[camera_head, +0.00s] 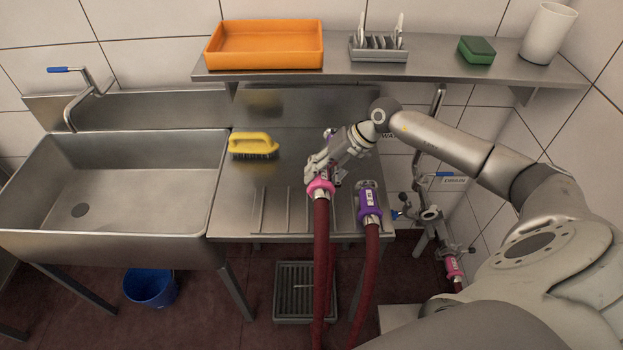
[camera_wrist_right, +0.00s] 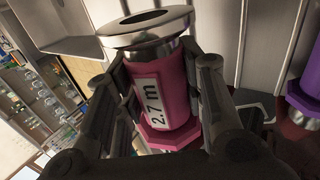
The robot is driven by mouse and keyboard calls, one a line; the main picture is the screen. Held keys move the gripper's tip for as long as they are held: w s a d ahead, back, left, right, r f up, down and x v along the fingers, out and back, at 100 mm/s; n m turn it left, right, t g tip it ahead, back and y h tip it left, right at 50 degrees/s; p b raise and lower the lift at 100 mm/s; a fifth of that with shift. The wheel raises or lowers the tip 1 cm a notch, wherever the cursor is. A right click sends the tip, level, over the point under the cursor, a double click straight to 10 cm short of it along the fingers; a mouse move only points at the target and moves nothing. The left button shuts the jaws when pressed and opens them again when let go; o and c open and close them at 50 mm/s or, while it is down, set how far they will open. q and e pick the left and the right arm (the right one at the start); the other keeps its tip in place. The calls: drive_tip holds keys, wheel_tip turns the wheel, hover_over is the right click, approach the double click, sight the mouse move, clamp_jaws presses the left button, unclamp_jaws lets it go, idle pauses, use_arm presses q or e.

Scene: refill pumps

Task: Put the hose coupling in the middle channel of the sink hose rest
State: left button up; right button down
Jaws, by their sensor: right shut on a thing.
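My right gripper (camera_head: 322,177) is shut on a pink hose coupling (camera_head: 320,187) on a dark red hose, held at the front part of the drainboard. In the right wrist view the pink coupling (camera_wrist_right: 165,95) has a silver flange and a label reading "2.7 m", between both fingers. The sink hose rest (camera_head: 278,212) is a ribbed metal piece with channels at the drainboard's front edge. A purple coupling (camera_head: 370,203) on another red hose lies at its right side. I cannot tell whether the pink coupling touches the rest. My left gripper is not in view.
A yellow brush (camera_head: 254,145) lies on the drainboard beside the empty sink basin (camera_head: 110,185). A shelf above holds an orange tray (camera_head: 265,45), a metal rack (camera_head: 378,47), a green sponge (camera_head: 477,50) and a white cup (camera_head: 548,33). Another pink coupling (camera_head: 453,268) is low at right by the pipes.

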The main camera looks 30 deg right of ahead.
sight(313, 208)
drive_tip(key=shift+s, duration=0.35)
drive_tip(key=shift+s+f+b, duration=0.15)
drive_tip(key=shift+f+b, duration=0.05)
drive_tip(key=shift+b, duration=0.25)
drive_tip(key=f, duration=0.1)
drive_tip(key=f+b, duration=0.2)
drive_tip(key=shift+w, duration=0.25)
wheel_tip(313, 208, down, 2)
drive_tip(key=shift+s+f+b, duration=0.1)
drive_tip(key=shift+s+b, duration=0.05)
drive_tip(key=shift+b, duration=0.8)
drive_tip(key=shift+f+b, duration=1)
drive_tip(key=shift+f, duration=0.7)
drive_tip(key=shift+s+f, duration=0.1)
drive_tip(key=shift+f, duration=0.05)
drive_tip(key=c, duration=1.1)
unclamp_jaws()
drive_tip(key=shift+o, duration=1.2)
drive_tip(key=shift+a+f, duration=0.1)
drive_tip(key=shift+f, duration=0.05)
